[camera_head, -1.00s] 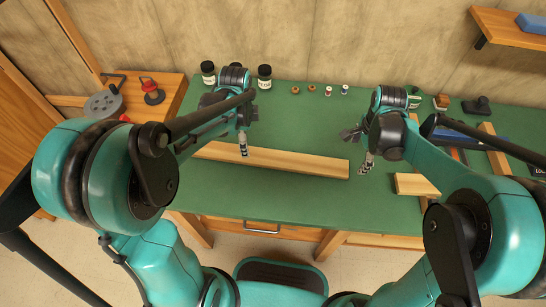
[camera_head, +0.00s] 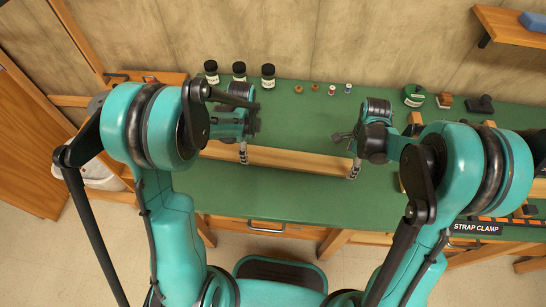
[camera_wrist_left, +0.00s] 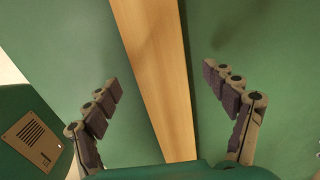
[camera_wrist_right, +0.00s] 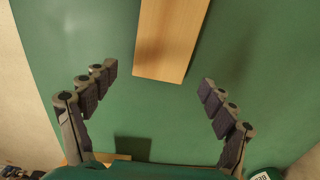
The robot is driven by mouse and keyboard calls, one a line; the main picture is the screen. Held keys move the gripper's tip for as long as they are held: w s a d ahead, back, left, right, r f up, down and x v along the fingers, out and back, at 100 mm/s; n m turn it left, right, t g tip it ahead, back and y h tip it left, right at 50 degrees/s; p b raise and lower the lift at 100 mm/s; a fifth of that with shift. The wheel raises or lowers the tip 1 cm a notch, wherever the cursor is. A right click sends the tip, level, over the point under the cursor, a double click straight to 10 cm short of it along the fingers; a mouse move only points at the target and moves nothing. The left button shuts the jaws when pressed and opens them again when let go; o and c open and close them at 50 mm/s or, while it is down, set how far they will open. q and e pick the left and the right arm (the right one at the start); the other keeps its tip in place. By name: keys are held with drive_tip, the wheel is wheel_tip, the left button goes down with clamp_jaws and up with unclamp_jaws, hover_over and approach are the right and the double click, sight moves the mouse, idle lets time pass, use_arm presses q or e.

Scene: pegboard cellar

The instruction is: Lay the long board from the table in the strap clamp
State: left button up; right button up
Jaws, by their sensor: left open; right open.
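The long board (camera_head: 295,160) is a pale wooden plank lying across the green table. My left gripper (camera_head: 243,154) is open above the board's left part; in the left wrist view the board (camera_wrist_left: 157,70) runs between its spread fingers (camera_wrist_left: 160,82). My right gripper (camera_head: 353,170) is open near the board's right end. In the right wrist view the board's end (camera_wrist_right: 168,45) reaches between the spread fingertips (camera_wrist_right: 158,80). Neither gripper touches the board visibly. The strap clamp's label (camera_head: 474,228) shows at the table's right front; my right arm hides most of that area.
Dark jars (camera_head: 239,71) and small spools (camera_head: 331,90) stand along the table's back edge. A green-labelled tin (camera_head: 413,95) and a dark tool (camera_head: 481,104) are at the back right. The green table in front of the board is clear.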

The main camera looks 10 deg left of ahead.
use_arm(q)
drive_tip(key=shift+f, duration=1.3)
use_arm(e)
drive_tip(key=shift+f, duration=1.3)
use_arm(q)
drive_tip(key=c, duration=1.6)
use_arm(e)
drive_tip(key=c, duration=1.6)
